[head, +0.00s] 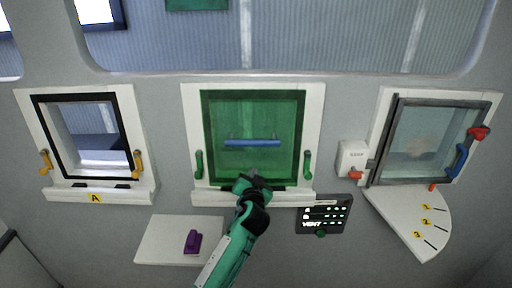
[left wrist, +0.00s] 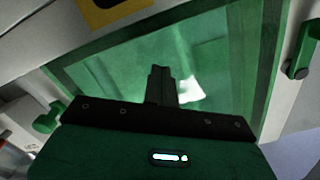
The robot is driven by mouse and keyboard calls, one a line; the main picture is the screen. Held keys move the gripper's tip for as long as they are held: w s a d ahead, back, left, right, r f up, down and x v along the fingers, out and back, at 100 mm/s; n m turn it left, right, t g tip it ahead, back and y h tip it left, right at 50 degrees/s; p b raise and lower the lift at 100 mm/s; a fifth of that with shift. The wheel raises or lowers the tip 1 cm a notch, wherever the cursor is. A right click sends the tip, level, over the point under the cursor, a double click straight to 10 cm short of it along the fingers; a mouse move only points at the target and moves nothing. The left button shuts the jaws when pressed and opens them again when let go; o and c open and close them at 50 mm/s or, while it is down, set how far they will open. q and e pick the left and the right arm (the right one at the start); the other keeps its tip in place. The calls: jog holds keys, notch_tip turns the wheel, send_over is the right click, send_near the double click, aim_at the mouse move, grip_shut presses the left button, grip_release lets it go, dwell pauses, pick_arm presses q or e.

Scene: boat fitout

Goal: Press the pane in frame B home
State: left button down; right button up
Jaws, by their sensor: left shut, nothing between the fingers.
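The middle frame (head: 190,105), which I take to be frame B, is white and holds a green see-through pane (head: 225,120) with a darker green border. A blue bar handle (head: 252,142) crosses the pane. Green catches stand upright at its left (head: 199,165) and right (head: 307,165). My left gripper (head: 256,175) is shut and empty, in front of the pane's lower middle, below the handle. In the left wrist view its closed fingers (left wrist: 164,86) point at the green pane (left wrist: 120,75); I cannot tell whether they touch it. How deep the pane sits is unclear. My right gripper is out of view.
Frame A (head: 24,110), with orange catches, is at left. A hinged window (head: 430,130) with red and blue handles is at right, above a numbered quadrant (head: 415,220). A shelf (head: 160,240) holds a purple block (head: 192,241). A dark panel (head: 324,215) hangs below right.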

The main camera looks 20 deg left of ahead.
pick_arm(q)
jog(key=shift+s, duration=0.1)
jog(key=v, duration=0.8)
jog(key=shift+s+p, duration=0.4)
jog(key=shift+p, duration=0.05)
jog(key=shift+d, duration=0.15)
